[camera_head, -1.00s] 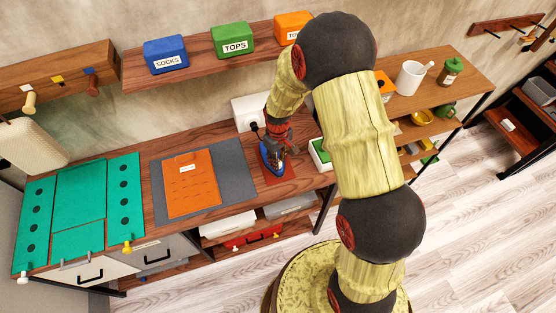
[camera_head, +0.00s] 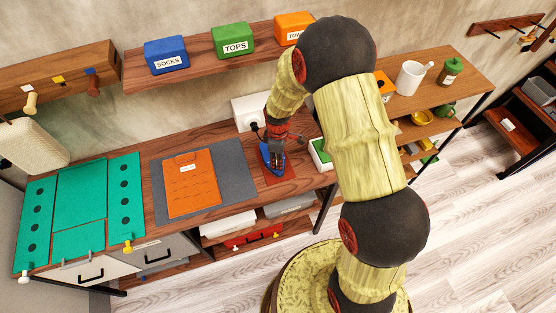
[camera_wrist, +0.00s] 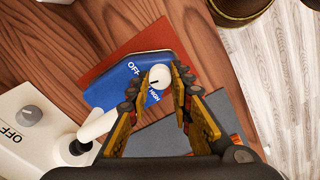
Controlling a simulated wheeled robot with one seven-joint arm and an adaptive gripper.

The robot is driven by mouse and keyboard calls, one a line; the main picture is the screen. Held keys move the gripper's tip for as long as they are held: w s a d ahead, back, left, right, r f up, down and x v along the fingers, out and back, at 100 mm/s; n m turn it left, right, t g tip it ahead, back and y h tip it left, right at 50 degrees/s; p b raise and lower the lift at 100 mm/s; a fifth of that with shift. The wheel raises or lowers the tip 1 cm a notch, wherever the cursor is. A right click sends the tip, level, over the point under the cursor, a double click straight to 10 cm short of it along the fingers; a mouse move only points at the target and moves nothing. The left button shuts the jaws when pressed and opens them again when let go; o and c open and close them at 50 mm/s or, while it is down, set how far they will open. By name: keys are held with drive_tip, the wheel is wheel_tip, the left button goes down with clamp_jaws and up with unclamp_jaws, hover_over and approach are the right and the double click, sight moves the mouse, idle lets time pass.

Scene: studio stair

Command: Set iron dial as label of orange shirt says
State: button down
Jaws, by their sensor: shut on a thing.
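The iron (camera_head: 268,156) stands on a dark red mat (camera_head: 284,175) on the wooden table; in the wrist view its blue body (camera_wrist: 122,88) carries a round white dial (camera_wrist: 160,77) between the words OFF and HIGH. My gripper (camera_wrist: 170,83) is shut on the dial, one finger on each side of it. In the head view my gripper (camera_head: 280,150) is over the iron and partly covers it. The orange shirt (camera_head: 191,184) lies folded flat on a grey mat (camera_head: 238,176) to the left. Its small white label (camera_head: 186,168) is too small to read.
A white box (camera_head: 247,112) with its own OFF knob (camera_wrist: 28,116) stands behind the iron, joined by a plug. A green and white box (camera_head: 319,153) stands right of it. A teal folding board (camera_head: 80,210) covers the table's left end. Labelled bins (camera_head: 166,55) sit on the shelf above.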

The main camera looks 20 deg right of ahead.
idle(0.4)
drive_tip(key=c, duration=1.6)
unclamp_jaws()
